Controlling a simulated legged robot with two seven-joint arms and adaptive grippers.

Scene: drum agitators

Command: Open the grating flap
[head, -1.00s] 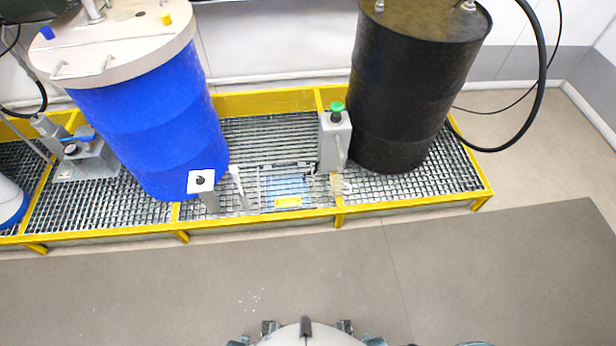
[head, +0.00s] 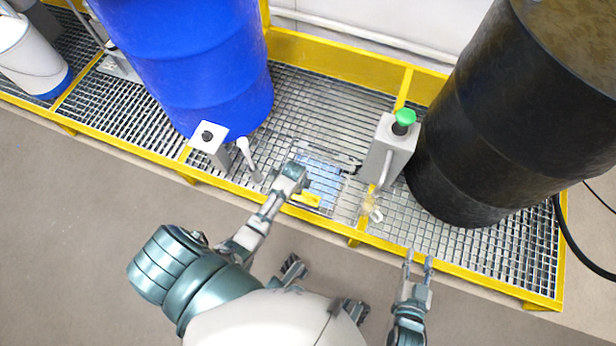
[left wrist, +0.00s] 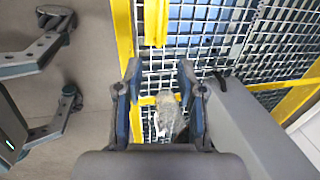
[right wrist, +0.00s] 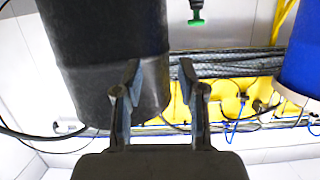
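The grating flap (head: 318,182) is a closed mesh panel in the yellow-framed grating, with blue showing through it. Its yellow handle (head: 306,199) is on the near side. The handle also shows at the top of the left wrist view (left wrist: 155,20). My left arm reaches over the flap's left side in the head view; its fingertips are hidden there. In the left wrist view my left gripper (left wrist: 157,78) is open and empty above the grating. My right gripper (head: 418,268) is open and empty in front of the yellow frame, right of the flap.
A grey box with a green button (head: 388,150) stands right of the flap. A pale tag (head: 372,207) hangs near its foot. A black drum (head: 480,120) is at the right, a blue drum (head: 190,55) at the left. Grey posts (head: 210,146) stand left of the flap.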

